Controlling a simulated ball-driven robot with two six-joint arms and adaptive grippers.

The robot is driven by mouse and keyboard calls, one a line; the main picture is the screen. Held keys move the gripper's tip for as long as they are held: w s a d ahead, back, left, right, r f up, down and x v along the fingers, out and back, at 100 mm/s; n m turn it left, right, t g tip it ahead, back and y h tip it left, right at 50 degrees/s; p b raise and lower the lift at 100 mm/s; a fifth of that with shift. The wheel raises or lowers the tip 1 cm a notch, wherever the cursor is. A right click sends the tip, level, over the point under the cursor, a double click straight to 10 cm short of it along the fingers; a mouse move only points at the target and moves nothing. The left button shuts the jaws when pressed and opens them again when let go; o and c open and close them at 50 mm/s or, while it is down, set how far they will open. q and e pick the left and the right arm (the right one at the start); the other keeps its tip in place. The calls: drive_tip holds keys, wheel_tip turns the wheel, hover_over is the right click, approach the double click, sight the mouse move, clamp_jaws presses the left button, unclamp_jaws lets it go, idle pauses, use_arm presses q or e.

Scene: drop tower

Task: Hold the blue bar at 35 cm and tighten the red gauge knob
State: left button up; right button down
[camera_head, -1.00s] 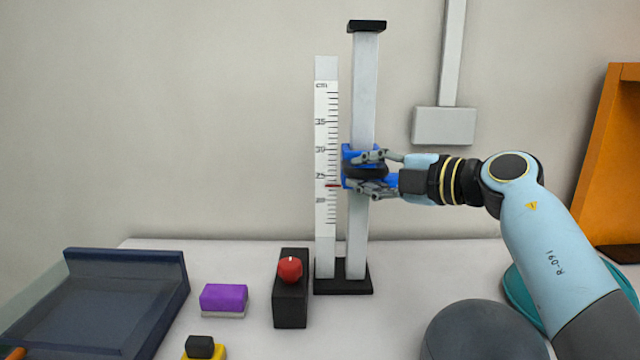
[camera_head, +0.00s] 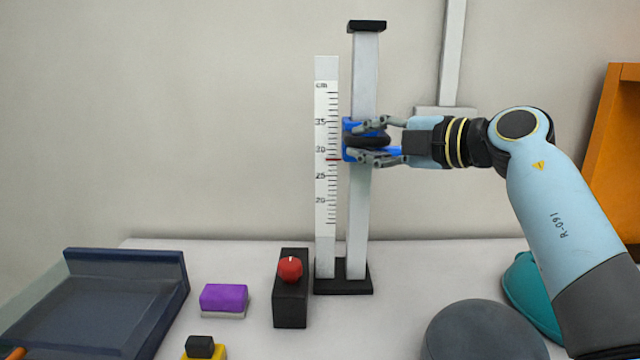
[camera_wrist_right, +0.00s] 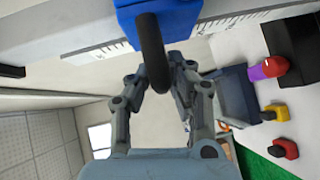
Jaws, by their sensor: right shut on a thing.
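The blue bar (camera_head: 349,146) sits on the pale upright post of the drop tower, beside the ruler (camera_head: 325,205). Its red pointer (camera_head: 333,159) stands between the 25 and 30 marks, nearer 30, below the 35 mark. My right gripper (camera_head: 370,140) is shut on the bar's black handle, coming from the right. In the right wrist view the black handle (camera_wrist_right: 152,50) lies between the fingers under the blue bar (camera_wrist_right: 172,22). The red gauge knob (camera_head: 290,269) is on a black block (camera_head: 291,308) at the tower's left, untouched. My left gripper is out of view.
A purple block (camera_head: 223,297) and a yellow block with a black top (camera_head: 203,350) lie left of the knob. A dark blue tray (camera_head: 105,300) is at far left. A teal object (camera_head: 533,295) is at right, and an orange shelf (camera_head: 612,160) stands behind my right arm.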

drive_tip(key=shift+r, duration=0.35)
drive_tip(key=shift+r, duration=2.55)
